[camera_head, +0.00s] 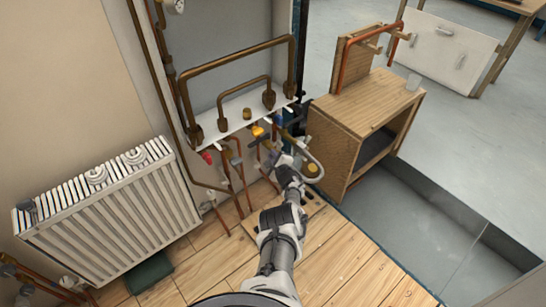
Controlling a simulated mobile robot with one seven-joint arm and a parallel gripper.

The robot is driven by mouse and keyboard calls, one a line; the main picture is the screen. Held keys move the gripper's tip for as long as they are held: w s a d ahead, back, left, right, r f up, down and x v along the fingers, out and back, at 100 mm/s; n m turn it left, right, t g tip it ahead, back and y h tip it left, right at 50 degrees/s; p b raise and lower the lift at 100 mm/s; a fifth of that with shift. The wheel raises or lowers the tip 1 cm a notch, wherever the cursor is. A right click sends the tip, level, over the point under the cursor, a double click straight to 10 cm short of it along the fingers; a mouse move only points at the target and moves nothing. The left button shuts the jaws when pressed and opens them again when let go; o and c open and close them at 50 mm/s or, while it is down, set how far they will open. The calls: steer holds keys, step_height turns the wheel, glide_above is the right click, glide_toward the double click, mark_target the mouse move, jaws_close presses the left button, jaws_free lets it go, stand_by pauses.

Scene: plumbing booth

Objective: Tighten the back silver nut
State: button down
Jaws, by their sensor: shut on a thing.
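My gripper (280,158) is at the pipework below the white manifold plate (240,114), at the end of my arm reaching up from the bottom of the view. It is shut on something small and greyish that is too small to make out. A grey curved hose (318,160) runs just right of it. The back silver nut cannot be picked out among the valves and pipes here. My gripper and wrist hide part of this area.
A yellow-handled valve (257,131) and a red-handled valve (207,158) sit near the plate. Copper pipes (232,165) hang below it. A white radiator (110,212) stands left, a wooden cabinet (335,143) right. Wooden floor (330,255) is open in front.

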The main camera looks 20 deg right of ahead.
steer(key=shift+w+r, duration=0.1)
steer(key=c, duration=1.4)
jaws_free()
steer(key=shift+c, duration=0.2)
steer(key=p+v, duration=1.4)
